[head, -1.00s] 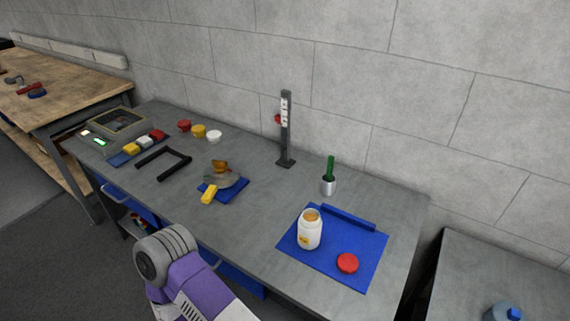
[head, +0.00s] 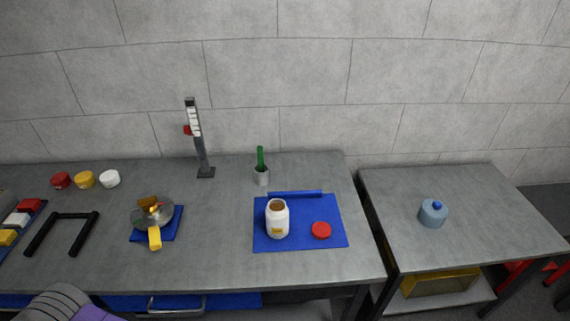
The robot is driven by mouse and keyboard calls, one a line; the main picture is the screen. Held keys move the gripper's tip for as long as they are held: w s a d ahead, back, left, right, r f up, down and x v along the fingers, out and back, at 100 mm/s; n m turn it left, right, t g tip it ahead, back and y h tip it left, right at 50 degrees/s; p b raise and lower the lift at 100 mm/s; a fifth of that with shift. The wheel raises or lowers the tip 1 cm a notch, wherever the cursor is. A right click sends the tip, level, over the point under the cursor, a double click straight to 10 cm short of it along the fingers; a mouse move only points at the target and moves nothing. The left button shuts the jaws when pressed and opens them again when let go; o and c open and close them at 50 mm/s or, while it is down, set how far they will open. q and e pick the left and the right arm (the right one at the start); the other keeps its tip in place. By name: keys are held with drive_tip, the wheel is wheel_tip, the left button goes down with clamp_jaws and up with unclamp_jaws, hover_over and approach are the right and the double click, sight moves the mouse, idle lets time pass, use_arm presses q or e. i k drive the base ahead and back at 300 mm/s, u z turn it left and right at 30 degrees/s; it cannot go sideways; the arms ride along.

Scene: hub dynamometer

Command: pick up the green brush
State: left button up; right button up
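The green brush (head: 261,158) stands upright in a small grey metal cup (head: 262,177) near the back of the grey table, with its green handle sticking up. The part of the brush inside the cup is hidden. A purple and grey part of my arm shows at the bottom left edge of the head view, well away from the brush. Neither of my grippers is in view.
An open white jar (head: 277,219) and a red lid (head: 321,230) are on a blue mat (head: 301,243) in front of the cup. A grey stand (head: 199,140) rises to the left.

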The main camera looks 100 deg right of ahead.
sight(259, 148)
drive_tip(key=z, duration=2.1)
